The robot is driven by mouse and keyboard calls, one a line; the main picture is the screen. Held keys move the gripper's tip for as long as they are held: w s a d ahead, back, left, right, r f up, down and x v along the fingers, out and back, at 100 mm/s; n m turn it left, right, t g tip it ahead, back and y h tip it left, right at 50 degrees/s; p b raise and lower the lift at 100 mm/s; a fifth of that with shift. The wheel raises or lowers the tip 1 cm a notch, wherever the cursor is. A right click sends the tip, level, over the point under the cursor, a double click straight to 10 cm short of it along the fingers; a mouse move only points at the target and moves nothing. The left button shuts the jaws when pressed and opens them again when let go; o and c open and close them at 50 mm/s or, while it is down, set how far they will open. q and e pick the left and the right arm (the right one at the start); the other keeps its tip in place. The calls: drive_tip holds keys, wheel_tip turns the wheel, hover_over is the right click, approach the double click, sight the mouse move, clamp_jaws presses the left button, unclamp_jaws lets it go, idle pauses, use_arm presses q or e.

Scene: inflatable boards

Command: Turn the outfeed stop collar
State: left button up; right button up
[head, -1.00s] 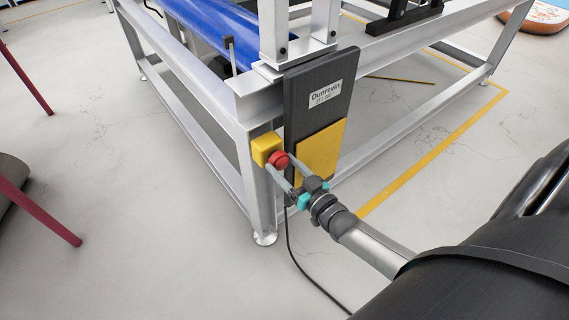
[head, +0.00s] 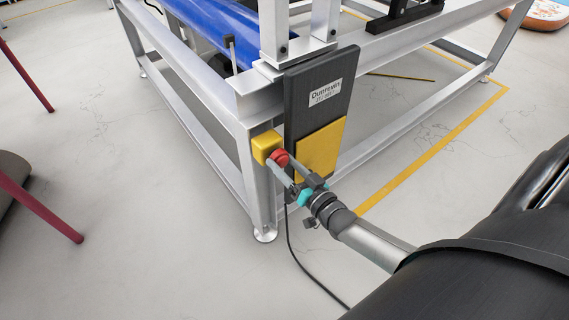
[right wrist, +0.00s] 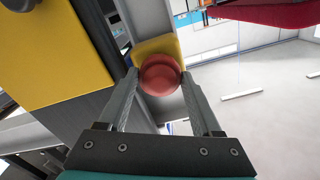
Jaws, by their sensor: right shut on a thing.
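A red round stop knob (head: 279,157) sits on a small yellow box (head: 265,146) fixed to the corner leg of the metal frame. The knob also shows large in the right wrist view (right wrist: 160,75), with the yellow box (right wrist: 157,47) behind it. My right gripper (head: 280,161) reaches in from the lower right and is shut on the red knob, one grey finger on each side in the right wrist view. I cannot make out a separate collar around the knob. My left gripper is not in view.
A dark panel (head: 334,82) with a yellow plate (head: 320,148) stands right beside the knob. A blue roller or belt (head: 222,30) lies on the metal frame (head: 190,95). A black cable (head: 296,260) hangs to the floor.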

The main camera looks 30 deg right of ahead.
drive_tip(key=o, duration=1.4)
drive_tip(key=shift+s, duration=0.2)
use_arm(q)
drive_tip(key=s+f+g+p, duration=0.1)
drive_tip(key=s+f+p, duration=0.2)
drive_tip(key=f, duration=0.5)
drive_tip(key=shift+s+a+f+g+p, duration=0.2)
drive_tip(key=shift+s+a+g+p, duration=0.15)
drive_tip(key=shift+p, duration=0.3)
use_arm(e)
drive_tip(key=s+d, duration=0.1)
drive_tip(key=s, duration=1.4)
drive_tip(key=shift+w, duration=0.1)
